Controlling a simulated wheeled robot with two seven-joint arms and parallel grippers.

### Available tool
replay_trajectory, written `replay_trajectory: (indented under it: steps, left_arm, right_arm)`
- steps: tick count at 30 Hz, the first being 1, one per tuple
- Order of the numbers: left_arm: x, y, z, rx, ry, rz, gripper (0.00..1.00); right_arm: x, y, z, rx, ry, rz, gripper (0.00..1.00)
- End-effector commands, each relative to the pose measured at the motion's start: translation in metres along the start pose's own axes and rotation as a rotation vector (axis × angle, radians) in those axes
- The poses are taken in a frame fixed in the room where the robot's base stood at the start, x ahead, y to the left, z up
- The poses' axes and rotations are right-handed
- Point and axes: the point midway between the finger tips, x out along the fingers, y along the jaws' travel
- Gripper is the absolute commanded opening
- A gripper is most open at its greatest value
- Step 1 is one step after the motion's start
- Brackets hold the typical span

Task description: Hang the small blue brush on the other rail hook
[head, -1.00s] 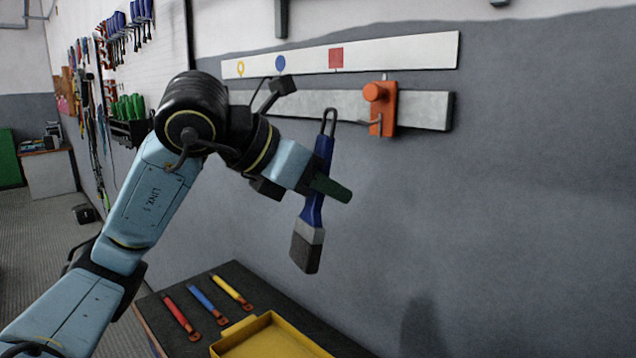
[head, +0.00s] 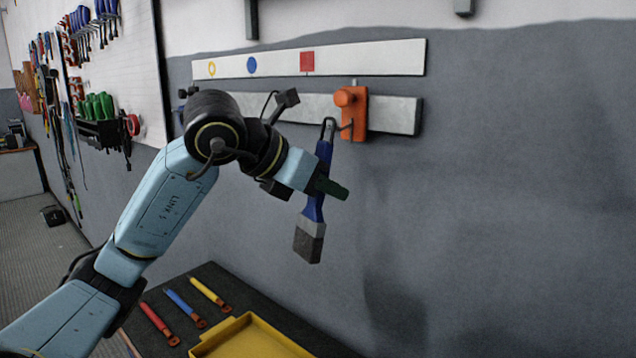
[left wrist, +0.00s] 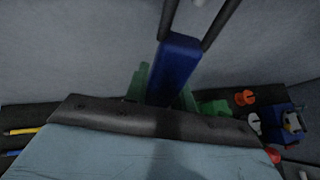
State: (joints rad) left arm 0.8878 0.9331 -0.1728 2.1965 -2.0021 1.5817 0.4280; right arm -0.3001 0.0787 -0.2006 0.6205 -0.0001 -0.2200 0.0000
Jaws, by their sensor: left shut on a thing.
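The blue brush (head: 316,205) hangs upright, slightly tilted, bristles down, with a wire loop at its top. My left gripper (head: 328,188) is shut on its handle, and the green fingers clasp the blue handle (left wrist: 178,65) in the left wrist view. An orange hook (head: 352,112) sits on the grey rail (head: 393,114). Its prong points left, and the brush's loop is right by the prong's tip; I cannot tell whether the loop is on it. A dark fitting (head: 184,94) shows at the rail's left end, partly hidden by my arm. My right gripper is out of view.
A white strip (head: 370,58) above the rail carries a yellow ring, a blue dot and a red square. Below, a dark bench (head: 210,277) holds red, blue and yellow tools and a yellow tray (head: 250,326). The wall right of the rail is bare.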

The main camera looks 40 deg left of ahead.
Motion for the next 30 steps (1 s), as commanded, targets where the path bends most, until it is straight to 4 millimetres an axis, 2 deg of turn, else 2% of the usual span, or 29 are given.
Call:
replay_trajectory:
  steps: [8, 15, 30]
  left_arm:
    - [0.014, 0.004, 0.009, -0.001, -0.001, -0.002, 0.03]
    - [0.026, 0.007, 0.007, -0.001, -0.002, 0.0, 0.03]
    - [0.03, 0.008, 0.006, -0.001, -0.001, 0.0, 0.03]
  right_arm:
    - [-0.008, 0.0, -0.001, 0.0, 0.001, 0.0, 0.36]
    - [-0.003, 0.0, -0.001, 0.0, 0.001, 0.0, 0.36]
    - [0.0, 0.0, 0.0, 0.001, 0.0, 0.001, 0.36]
